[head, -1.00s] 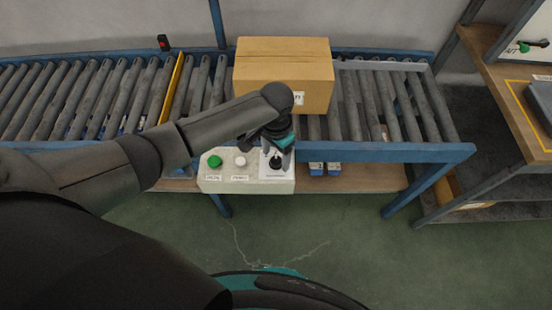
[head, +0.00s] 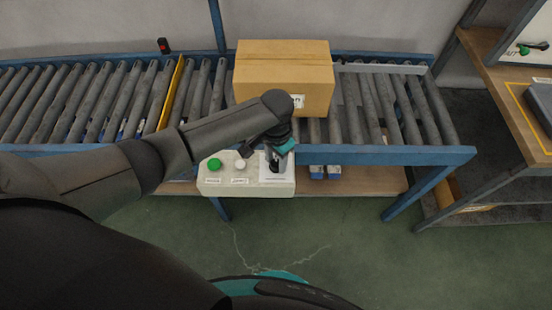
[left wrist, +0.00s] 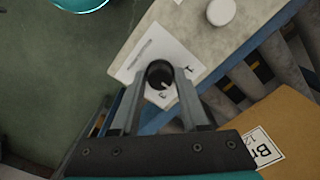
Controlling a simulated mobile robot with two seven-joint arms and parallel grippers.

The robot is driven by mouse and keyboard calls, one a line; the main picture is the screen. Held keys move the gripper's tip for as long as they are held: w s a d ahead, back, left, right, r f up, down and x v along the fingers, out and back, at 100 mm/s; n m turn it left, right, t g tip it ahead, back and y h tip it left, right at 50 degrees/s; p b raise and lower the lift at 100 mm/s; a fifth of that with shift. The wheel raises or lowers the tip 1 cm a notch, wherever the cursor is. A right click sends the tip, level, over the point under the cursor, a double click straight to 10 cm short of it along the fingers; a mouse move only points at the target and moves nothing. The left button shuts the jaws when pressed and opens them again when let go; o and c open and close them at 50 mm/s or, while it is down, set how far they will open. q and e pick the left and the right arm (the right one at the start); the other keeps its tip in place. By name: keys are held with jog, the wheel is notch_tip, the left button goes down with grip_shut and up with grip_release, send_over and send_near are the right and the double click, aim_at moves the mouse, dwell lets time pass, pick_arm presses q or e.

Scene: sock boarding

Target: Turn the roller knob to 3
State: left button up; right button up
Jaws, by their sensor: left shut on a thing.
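The black roller knob (left wrist: 160,72) sits on a white dial plate (left wrist: 148,48) with small printed marks; a pale pointer line shows on its top. The plate is at the right end of the pale control box (head: 212,187) in the head view (head: 283,178). My left gripper (left wrist: 158,84) is shut on the knob, one finger on each side. In the head view the left gripper (head: 275,164) reaches down onto the plate and mostly hides the knob. I cannot read which number the pointer faces. My right gripper is not in view.
A green button (head: 214,164) and a white button (head: 240,164) are left of the knob on the box. A cardboard box (head: 284,70) rests on the roller conveyor (head: 95,95) behind my gripper. A shelf unit stands at the right. The floor in front is clear.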

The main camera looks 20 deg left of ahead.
pick_arm(q)
grip_shut()
jog(key=shift+r+m+p, duration=0.1)
jog(key=shift+m+p, duration=0.6)
jog(key=shift+m, duration=0.1)
jog(key=shift+m+p, duration=0.75)
jog(key=shift+m, duration=0.35)
jog(key=shift+m+p, duration=0.45)
jog(key=shift+m, duration=0.75)
jog(key=shift+m+p, duration=0.3)
jog(key=shift+m, duration=1.1)
